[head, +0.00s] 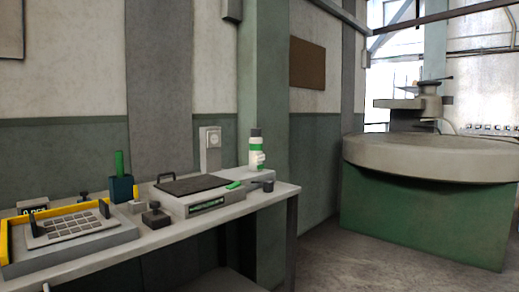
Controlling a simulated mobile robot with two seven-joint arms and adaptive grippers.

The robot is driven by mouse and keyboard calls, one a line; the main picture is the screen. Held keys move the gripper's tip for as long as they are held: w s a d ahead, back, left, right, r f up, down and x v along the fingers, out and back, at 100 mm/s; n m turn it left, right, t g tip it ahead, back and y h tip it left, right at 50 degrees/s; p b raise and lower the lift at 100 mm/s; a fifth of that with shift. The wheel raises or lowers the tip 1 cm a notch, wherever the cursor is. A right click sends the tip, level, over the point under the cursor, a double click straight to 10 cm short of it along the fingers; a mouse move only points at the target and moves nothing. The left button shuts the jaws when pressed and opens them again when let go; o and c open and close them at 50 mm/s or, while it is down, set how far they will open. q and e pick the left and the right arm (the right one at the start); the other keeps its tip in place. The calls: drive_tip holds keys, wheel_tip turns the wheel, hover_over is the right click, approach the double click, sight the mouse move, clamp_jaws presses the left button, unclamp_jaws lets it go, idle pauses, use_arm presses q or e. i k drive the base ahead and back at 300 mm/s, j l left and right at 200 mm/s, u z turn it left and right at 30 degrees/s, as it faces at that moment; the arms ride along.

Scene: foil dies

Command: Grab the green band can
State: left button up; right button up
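A white can with a green band (256,142) and a dark cap stands upright toward the back right of the workbench. It is behind the flat machine with the dark top, close to the green column. A small white part sticks out at its right side, and its base is partly hard to make out. Neither of my grippers shows in the head view.
The workbench (150,240) carries a flat machine with a dark plate (194,184), a dark cup with a green handle (122,188), a yellow-edged tray (8,238) and a grey upright box (210,150). A large round-topped green machine (430,215) stands right. Floor between is clear.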

sight(256, 155)
drive_tip(key=i+l+z, duration=0.45)
drive_tip(key=i+z, duration=0.2)
drive_tip(key=i, duration=0.3)
drive_tip(key=i+l, duration=0.15)
drive_tip(key=i, duration=0.6)
drive_tip(key=i+l+z, duration=0.15)
drive_tip(key=i, duration=0.65)
drive_tip(key=i+l+u, duration=0.1)
drive_tip(key=i+u, duration=0.3)
drive_tip(key=i+l+u, duration=0.15)
drive_tip(key=u, duration=0.25)
drive_tip(key=i+l+u, duration=0.4)
drive_tip(key=k+j, duration=0.1)
